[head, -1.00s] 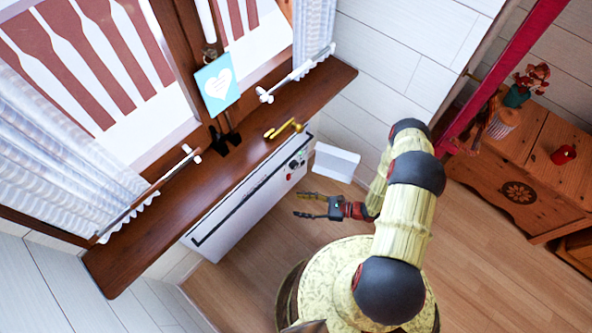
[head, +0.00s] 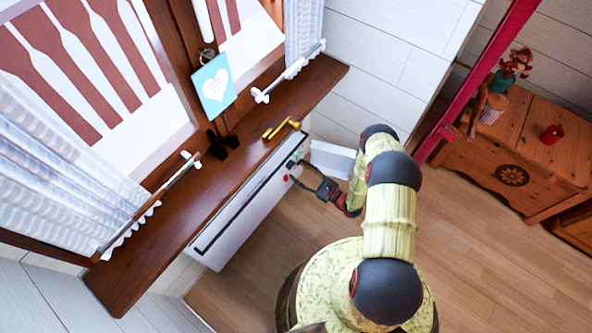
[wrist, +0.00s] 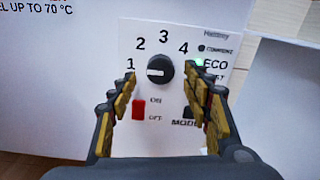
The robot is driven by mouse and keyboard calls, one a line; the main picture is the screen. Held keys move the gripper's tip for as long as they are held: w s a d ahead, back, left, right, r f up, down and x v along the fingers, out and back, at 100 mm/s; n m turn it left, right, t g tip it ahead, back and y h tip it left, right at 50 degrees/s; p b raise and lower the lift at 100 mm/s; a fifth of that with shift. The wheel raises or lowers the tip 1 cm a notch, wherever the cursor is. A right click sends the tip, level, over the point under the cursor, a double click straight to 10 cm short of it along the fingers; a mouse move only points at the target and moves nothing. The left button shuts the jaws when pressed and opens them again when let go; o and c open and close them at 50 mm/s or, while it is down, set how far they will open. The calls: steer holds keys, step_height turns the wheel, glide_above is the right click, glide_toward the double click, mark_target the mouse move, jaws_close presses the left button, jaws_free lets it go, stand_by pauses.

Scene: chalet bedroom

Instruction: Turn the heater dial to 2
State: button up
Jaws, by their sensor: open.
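The white heater (head: 236,222) hangs under the window sill. Its control panel shows in the wrist view, with a round black dial (wrist: 159,69) among the numbers 1, 2, 3 and 4. A white mark on the dial lies toward the left, near the side of the 1. My gripper (wrist: 164,76) is open, its yellow-padded fingers left and right of the dial with a gap on each side. In the head view my gripper (head: 296,173) is at the heater's right end. Whether the fingertips touch the panel I cannot tell.
A red switch (wrist: 139,109) sits below the dial, and a lit green light is beside ECO. The wooden sill (head: 170,226) overhangs the heater, with a gold handle (head: 281,129) on it. A white box-like thing (head: 332,158) stands right of the heater.

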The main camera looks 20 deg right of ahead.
mark_target(291, 165)
steer(key=shift+x, duration=1.2)
steer(key=shift+c, duration=1)
steer(key=c, duration=1)
steer(key=shift+o, duration=0.2)
steer(key=shift+m, duration=0.4)
steer(key=m, duration=0.3)
steer(key=shift+m, duration=2.5)
